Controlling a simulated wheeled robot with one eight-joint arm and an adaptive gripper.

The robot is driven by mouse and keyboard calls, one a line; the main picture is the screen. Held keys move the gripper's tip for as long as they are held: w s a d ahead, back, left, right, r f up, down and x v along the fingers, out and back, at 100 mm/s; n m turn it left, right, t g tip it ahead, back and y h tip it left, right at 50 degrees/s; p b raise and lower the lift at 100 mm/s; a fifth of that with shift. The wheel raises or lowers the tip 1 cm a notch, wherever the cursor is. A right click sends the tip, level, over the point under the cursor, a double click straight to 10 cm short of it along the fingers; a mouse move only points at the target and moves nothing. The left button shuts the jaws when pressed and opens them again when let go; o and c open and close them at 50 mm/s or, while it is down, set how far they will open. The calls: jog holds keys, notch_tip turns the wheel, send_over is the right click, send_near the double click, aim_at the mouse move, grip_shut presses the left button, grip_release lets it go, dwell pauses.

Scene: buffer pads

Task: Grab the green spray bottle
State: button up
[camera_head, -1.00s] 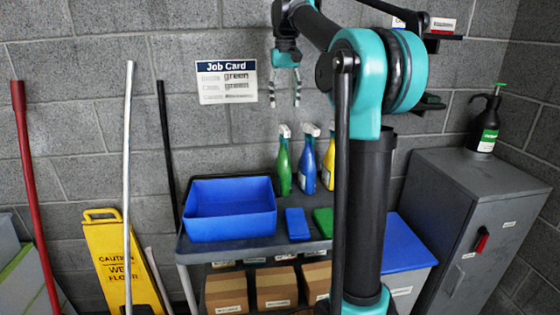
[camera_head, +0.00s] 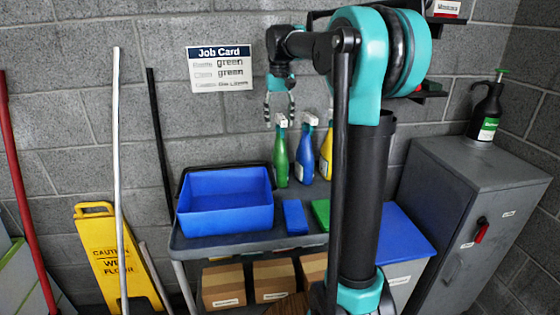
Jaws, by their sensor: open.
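The green spray bottle (camera_head: 281,157) stands upright on the back part of the cart's top (camera_head: 236,243), left of a blue spray bottle (camera_head: 304,158) and a yellow one (camera_head: 327,158). My gripper (camera_head: 279,122) points down with its fingers apart, just above and around the green bottle's white spray head in the picture. Whether the fingers are level with the head in depth I cannot tell. Nothing is held. The yellow bottle is partly hidden by my arm.
A blue bin (camera_head: 225,208) sits left of the bottles, with a blue block (camera_head: 295,217) and a green block (camera_head: 320,213) in front of them. Several cardboard boxes (camera_head: 223,285) are on the lower shelf. A grey cabinet (camera_head: 470,200) stands right.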

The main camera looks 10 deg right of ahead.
send_over(280, 150)
jog(key=w, duration=0.3)
jog(key=shift+d+f, duration=0.15)
jog(key=shift+f, duration=1.25)
jog(key=shift+d+f, duration=0.1)
jog(key=shift+f, duration=1.3)
grip_shut()
